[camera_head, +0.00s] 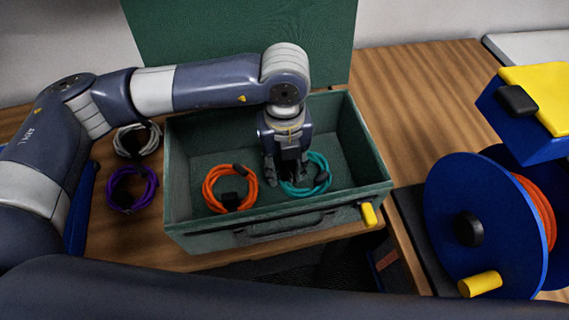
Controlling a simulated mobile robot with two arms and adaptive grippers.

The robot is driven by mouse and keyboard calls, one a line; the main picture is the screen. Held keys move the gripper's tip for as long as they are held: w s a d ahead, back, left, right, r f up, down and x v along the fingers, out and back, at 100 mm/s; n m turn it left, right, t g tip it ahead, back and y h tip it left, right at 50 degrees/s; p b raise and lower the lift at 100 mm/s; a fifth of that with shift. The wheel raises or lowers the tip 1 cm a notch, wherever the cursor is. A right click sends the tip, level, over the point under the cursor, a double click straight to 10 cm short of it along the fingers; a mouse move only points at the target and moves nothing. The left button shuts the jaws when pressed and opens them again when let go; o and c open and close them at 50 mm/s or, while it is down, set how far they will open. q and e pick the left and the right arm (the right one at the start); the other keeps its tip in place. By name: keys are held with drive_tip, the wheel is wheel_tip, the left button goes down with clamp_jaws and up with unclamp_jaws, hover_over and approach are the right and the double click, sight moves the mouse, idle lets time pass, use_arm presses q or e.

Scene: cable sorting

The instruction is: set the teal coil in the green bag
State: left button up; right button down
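The green bag (178,195) looks like an open, boxy case with its lid raised behind it. The teal coil (322,183) lies inside it, in the right half near the front wall, with a dark tie on its right side. My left gripper (284,180) reaches down into the bag, with its fingers at the left side of the teal coil, hiding part of it. Whether the fingers are closed on the coil or apart is not clear. My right gripper is out of view.
An orange coil (208,190) lies in the bag left of the teal one. A white coil (121,141) and a purple coil (111,190) lie left of the bag. A blue cable reel (445,195) stands at the right.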

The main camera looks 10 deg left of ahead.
use_arm(q)
wheel_tip(320, 180, up, 12)
drive_tip(key=b, duration=0.1)
idle(0.5)
idle(0.4)
